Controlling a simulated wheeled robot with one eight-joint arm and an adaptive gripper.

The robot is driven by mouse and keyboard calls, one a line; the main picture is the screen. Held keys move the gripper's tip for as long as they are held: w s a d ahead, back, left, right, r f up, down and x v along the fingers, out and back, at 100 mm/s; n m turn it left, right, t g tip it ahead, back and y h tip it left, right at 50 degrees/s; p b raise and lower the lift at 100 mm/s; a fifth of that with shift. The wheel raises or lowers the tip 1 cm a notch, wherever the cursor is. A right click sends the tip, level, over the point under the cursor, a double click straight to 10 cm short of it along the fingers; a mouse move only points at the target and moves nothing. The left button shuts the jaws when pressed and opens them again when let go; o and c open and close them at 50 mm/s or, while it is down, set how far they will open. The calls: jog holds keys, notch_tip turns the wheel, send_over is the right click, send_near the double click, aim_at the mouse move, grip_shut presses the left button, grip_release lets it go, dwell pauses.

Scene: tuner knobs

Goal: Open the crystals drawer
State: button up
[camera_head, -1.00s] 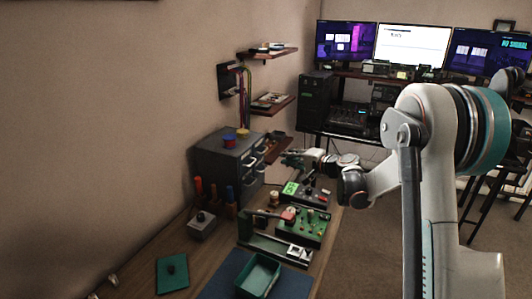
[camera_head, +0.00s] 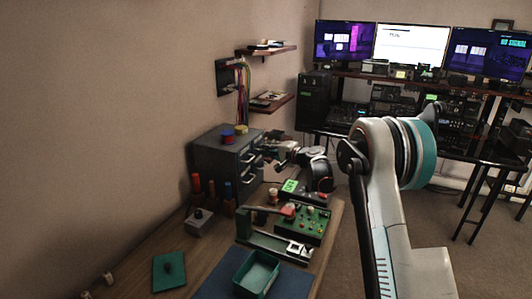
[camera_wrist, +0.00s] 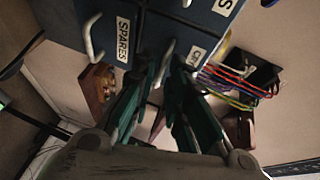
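The grey drawer cabinet (camera_head: 208,160) stands on the bench against the wall, its drawers with pale handles facing right. In the wrist view a drawer label beginning "CR" (camera_wrist: 195,56) is partly hidden by a finger; I take it as the crystals drawer. Its pale handle (camera_wrist: 165,62) shows between my fingertips. My gripper (camera_head: 265,146) is at the cabinet's upper front. In the wrist view its green-sided fingers (camera_wrist: 167,75) look apart, one on each side of the handle; contact is unclear. The drawer looks closed.
The SPARES drawer (camera_wrist: 122,40) is beside it, with its own handle. Red and blue spools (camera_head: 228,137) sit on the cabinet. A green circuit board (camera_head: 305,224), a teal tray (camera_head: 257,274) and screwdrivers (camera_head: 212,188) are on the bench. Wall shelves (camera_head: 268,102) are above.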

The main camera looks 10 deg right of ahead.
jog(key=shift+w+a+f, duration=0.1)
jog(key=shift+w+a, duration=0.25)
jog(key=shift+w, duration=0.25)
grip_shut()
jog(key=s+d, duration=0.6)
jog(key=d, duration=0.2)
jog(key=shift+s+d+p, duration=0.15)
jog(key=shift+d+p, duration=0.05)
jog(key=shift+p, duration=0.1)
grip_release()
jog(key=shift+f, duration=0.1)
jog(key=v, duration=1.2)
